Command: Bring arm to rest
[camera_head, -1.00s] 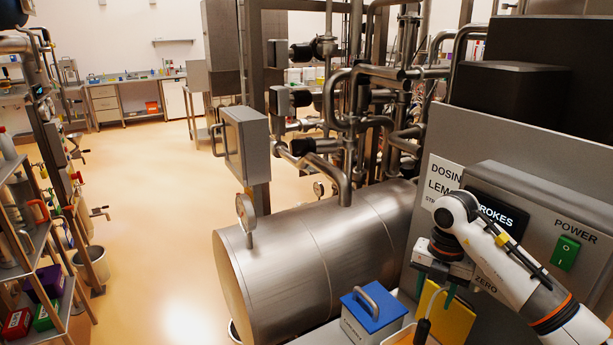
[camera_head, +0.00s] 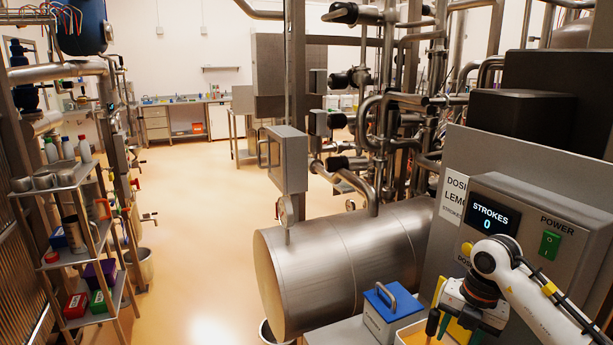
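My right arm comes in from the lower right, in front of the dosing panel (camera_head: 590,225). My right gripper (camera_head: 455,328) hangs low with its fingers pointing down and apart; I see nothing clearly held between them. Part of the fingertips is hard to make out against the yellow surface behind. The panel's screen (camera_head: 490,216) reads STROKES 0. A yellow button (camera_head: 467,248) shows just above the gripper, apart from it. The green POWER switch (camera_head: 550,245) is at the right. My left gripper is not in view.
A box with a blue lid and handle (camera_head: 392,300) stands left of the gripper, beside the yellow-edged tray (camera_head: 405,337). A large steel tank (camera_head: 345,260) and pipes lie behind. A shelf rack (camera_head: 75,185) stands at left. The floor (camera_head: 205,250) between is clear.

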